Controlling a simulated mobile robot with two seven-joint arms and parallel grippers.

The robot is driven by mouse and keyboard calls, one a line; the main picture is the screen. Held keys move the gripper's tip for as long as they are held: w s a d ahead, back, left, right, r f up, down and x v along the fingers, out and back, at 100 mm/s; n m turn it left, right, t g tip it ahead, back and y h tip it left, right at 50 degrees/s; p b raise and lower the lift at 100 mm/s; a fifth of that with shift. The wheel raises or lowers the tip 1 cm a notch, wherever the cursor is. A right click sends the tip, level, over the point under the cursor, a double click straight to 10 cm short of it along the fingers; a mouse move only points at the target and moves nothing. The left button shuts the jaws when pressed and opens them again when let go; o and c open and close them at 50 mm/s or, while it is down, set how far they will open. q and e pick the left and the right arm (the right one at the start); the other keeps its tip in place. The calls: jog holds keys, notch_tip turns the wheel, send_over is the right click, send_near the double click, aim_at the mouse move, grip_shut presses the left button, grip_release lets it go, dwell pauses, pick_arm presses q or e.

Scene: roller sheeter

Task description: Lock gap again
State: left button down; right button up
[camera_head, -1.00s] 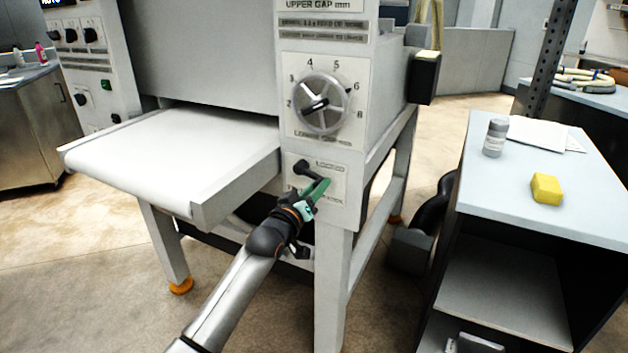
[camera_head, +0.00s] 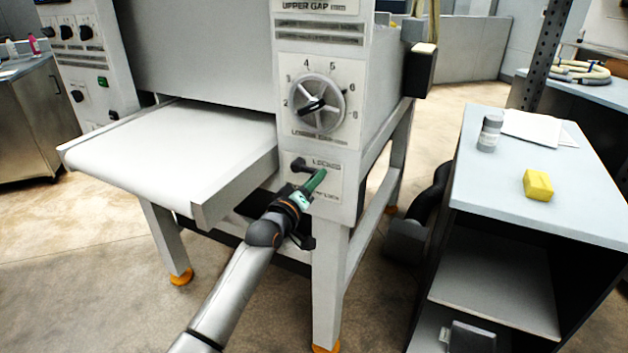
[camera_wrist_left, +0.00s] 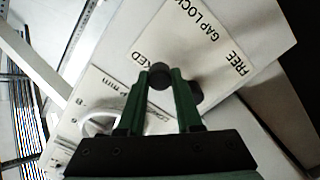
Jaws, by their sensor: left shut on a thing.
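My left gripper (camera_head: 318,177), with green fingers, is at the lever's right end. A second dark round part (camera_wrist_left: 195,92) is partly hidden behind the right finger. My right gripper is not in view.
The white conveyor table (camera_head: 180,150) juts out left of the lock. A machine leg (camera_head: 328,280) stands below it. A side table (camera_head: 470,190) on the right holds a yellow block (camera_head: 538,185), a grey jar (camera_head: 490,133) and paper (camera_head: 535,128).

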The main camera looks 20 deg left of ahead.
pick_arm(q)
jog(key=c, duration=0.7)
grip_release()
jog(key=shift+r, duration=0.1)
jog(key=shift+o, duration=0.6)
jog(key=s+a+p, duration=0.1)
jog(key=s+a, duration=0.1)
jog(key=s, duration=1)
jog(key=shift+s+a, duration=0.15)
jog(key=shift+a, duration=0.05)
